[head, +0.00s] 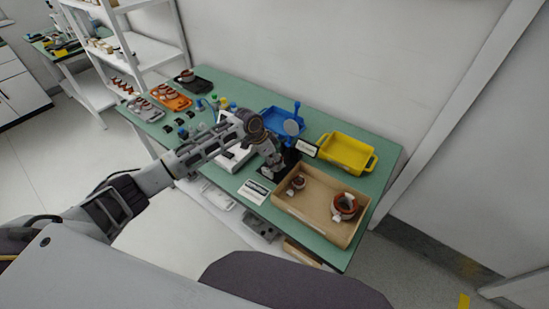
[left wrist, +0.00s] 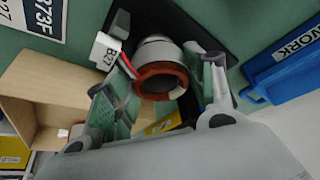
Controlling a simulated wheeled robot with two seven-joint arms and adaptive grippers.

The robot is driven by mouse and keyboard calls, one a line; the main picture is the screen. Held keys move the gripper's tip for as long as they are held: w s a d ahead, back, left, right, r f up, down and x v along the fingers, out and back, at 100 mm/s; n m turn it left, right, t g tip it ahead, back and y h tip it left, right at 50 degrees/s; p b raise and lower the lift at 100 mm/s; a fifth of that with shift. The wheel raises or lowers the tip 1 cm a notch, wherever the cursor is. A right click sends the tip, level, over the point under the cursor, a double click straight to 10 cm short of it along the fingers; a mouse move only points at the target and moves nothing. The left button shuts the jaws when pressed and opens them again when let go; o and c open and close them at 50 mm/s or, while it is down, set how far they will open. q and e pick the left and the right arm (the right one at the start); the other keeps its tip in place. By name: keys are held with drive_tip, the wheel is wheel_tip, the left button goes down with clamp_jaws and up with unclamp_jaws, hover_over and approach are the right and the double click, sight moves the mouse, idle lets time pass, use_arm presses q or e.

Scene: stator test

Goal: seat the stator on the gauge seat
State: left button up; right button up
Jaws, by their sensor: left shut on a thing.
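My left gripper (head: 272,166) reaches over the table from the left. In the left wrist view its fingers are shut around a stator (left wrist: 160,82), a pale cylinder with a red-brown ring at the near end. A white tag (left wrist: 106,50) reading "B07" hangs beside it on red and dark leads. A black base (left wrist: 178,18) lies behind the stator; it also shows in the head view (head: 291,157) beside the gripper. I take it for the gauge seat's base. The fingers and stator hide the contact, so I cannot tell whether they touch. My right gripper is out of view.
A wooden tray (head: 318,227) with two stators (head: 345,205) stands just right of the gripper. A yellow bin (head: 347,152) and a blue bin (head: 277,119) stand behind. Coloured trays (head: 170,98) sit at the far left. A printed card (head: 254,191) lies near the front edge.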

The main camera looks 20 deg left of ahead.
use_arm(q)
drive_tip(key=shift+f, duration=0.1)
idle(0.3)
drive_tip(key=o, duration=1.3)
drive_tip(key=shift+o, duration=0.4)
drive_tip(key=shift+f, duration=0.1)
drive_tip(key=v, duration=1.2)
drive_tip(key=shift+w, duration=0.2)
